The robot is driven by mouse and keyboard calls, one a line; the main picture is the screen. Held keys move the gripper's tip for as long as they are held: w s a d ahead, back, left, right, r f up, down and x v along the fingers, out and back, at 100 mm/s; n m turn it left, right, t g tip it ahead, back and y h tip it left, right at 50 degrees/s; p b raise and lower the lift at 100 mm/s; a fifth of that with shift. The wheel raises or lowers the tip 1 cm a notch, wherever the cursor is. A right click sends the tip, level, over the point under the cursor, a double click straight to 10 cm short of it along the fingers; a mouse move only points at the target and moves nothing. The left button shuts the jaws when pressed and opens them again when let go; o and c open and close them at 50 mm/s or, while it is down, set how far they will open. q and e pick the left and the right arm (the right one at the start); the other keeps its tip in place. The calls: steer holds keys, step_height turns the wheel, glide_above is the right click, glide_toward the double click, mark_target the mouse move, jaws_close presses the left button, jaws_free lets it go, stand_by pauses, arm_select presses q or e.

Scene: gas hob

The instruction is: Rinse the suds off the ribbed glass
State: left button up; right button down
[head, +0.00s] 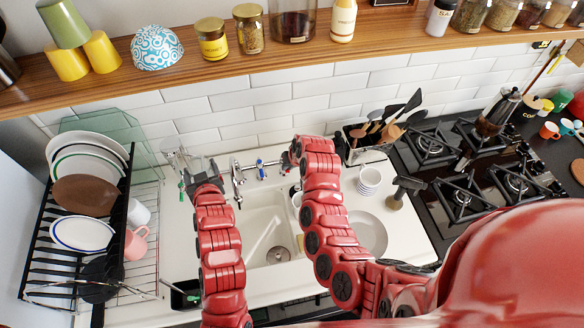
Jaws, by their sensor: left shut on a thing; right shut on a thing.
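The ribbed glass (178,159) is clear and shows just left of the tap, at the back left of the white sink (258,222). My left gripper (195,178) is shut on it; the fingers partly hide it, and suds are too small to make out. The chrome tap (237,178) stands at the back of the sink, right of the glass and apart from it. A blue-marked tap part (261,166) is beside it. My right gripper (292,158) is shut at the right end of the tap fitting, seemingly on a tap handle, which it hides. No running water is discernible.
A black dish rack (38,262) with plates and mugs stands at the left. Stacked white cups (369,181), a utensil holder (358,152) and a gas hob (462,165) are at the right. A wooden shelf (370,35) with jars runs above.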

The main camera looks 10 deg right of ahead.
arm_select(q)
steer(key=shift+r, duration=0.1)
arm_select(e)
steer(key=shift+w+r, duration=0.1)
steer(key=shift+r, duration=0.05)
arm_select(q)
steer(key=shift+w, duration=0.1)
arm_select(e)
steer(key=c, duration=0.9)
jaws_free()
arm_select(q)
steer(key=shift+r+p, duration=0.3)
steer(key=shift+p, duration=0.1)
step_height(320, 180, up, 4)
steer(key=p, duration=0.4)
steer(key=shift+r, duration=0.1)
arm_select(e)
steer(key=v, duration=1.2)
